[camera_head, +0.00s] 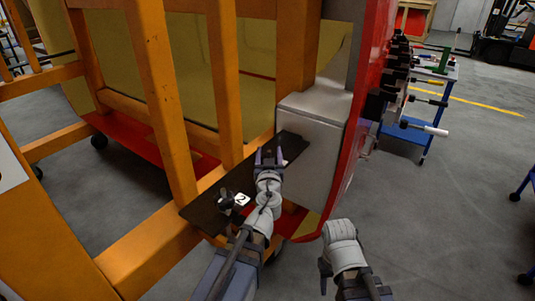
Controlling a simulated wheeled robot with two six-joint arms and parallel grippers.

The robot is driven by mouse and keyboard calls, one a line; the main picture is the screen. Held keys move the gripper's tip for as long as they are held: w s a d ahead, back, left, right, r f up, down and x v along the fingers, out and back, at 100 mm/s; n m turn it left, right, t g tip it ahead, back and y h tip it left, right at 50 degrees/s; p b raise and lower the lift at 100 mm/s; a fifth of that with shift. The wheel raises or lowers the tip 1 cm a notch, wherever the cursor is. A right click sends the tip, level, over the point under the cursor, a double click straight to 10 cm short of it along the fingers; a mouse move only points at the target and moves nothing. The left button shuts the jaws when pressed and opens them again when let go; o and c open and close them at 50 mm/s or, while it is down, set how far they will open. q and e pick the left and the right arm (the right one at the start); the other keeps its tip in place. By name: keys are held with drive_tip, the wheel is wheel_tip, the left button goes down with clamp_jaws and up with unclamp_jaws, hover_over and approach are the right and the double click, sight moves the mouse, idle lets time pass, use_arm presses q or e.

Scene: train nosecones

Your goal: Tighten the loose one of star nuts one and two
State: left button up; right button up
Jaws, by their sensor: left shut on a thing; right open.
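A black star nut (225,199) stands on a dark flat bar (203,213) beside a white label marked 2. This is star nut two, and nothing is touching it. My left gripper (268,158) is farther along the same bar, toward the grey block. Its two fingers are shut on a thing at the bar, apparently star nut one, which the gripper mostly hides. Whether either nut is loose cannot be told. My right gripper (324,272) is low, right of the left arm, open and away from the bar; its fingers are hardly visible.
Orange frame posts (160,95) stand left of the bar. A grey metal block (311,140) and a red panel (372,65) rise close on the right of the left gripper. A blue cart (433,112) with tools stands at the back right. The floor at right is mostly clear.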

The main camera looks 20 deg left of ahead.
use_arm(q)
drive_tip(key=shift+d+m+h, duration=0.1)
drive_tip(key=shift+m+h, duration=0.2)
drive_tip(key=shift+h, duration=0.2)
drive_tip(key=o, duration=1.4)
drive_tip(key=shift+s, duration=0.15)
